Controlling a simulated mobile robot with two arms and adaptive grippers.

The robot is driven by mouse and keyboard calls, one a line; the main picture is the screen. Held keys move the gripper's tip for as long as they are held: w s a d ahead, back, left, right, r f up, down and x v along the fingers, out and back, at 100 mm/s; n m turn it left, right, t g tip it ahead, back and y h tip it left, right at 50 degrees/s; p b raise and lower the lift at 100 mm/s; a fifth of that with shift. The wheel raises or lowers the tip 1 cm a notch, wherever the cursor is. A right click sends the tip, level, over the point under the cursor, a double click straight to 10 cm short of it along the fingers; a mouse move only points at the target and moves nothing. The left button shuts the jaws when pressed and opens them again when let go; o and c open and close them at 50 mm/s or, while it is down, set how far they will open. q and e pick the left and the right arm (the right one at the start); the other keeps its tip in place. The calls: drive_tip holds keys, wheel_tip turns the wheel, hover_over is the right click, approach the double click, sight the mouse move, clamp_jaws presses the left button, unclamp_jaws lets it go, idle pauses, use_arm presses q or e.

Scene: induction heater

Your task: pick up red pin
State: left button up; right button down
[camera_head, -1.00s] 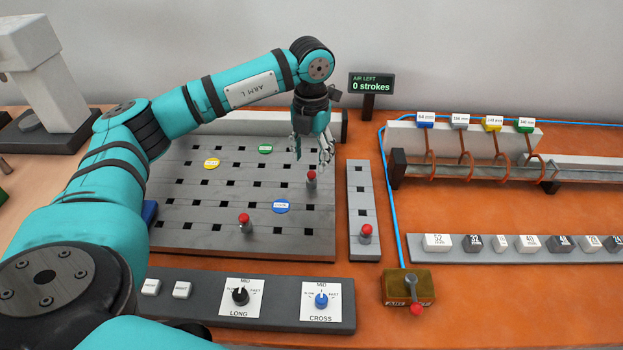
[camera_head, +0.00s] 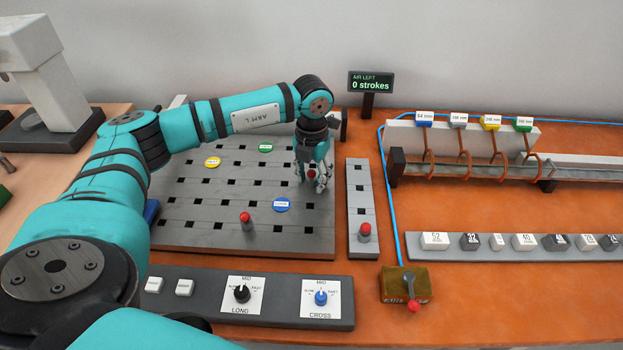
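My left gripper (camera_head: 316,182) points down over the right part of the grey pegboard plate (camera_head: 190,232). Its fingers are around or in front of a red-topped pin (camera_head: 308,172), which is mostly hidden by them. I cannot tell whether the fingers are closed on it. A second red pin (camera_head: 245,219) stands upright at the plate's front. A third red pin (camera_head: 364,231) stands at the front end of the narrow grey strip (camera_head: 361,193) to the right. My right gripper is not in view.
A control panel with a black LONG knob (camera_head: 242,293) and blue CROSS knob (camera_head: 320,298) lies in front. A lever box (camera_head: 405,285), a row of labelled blocks (camera_head: 524,242) and a rack with copper coils (camera_head: 464,147) are at right. A display (camera_head: 371,83) stands behind.

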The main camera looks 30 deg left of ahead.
use_arm(q)
drive_tip(key=c, duration=0.7)
clamp_jaws()
drive_tip(key=shift+r, duration=0.15)
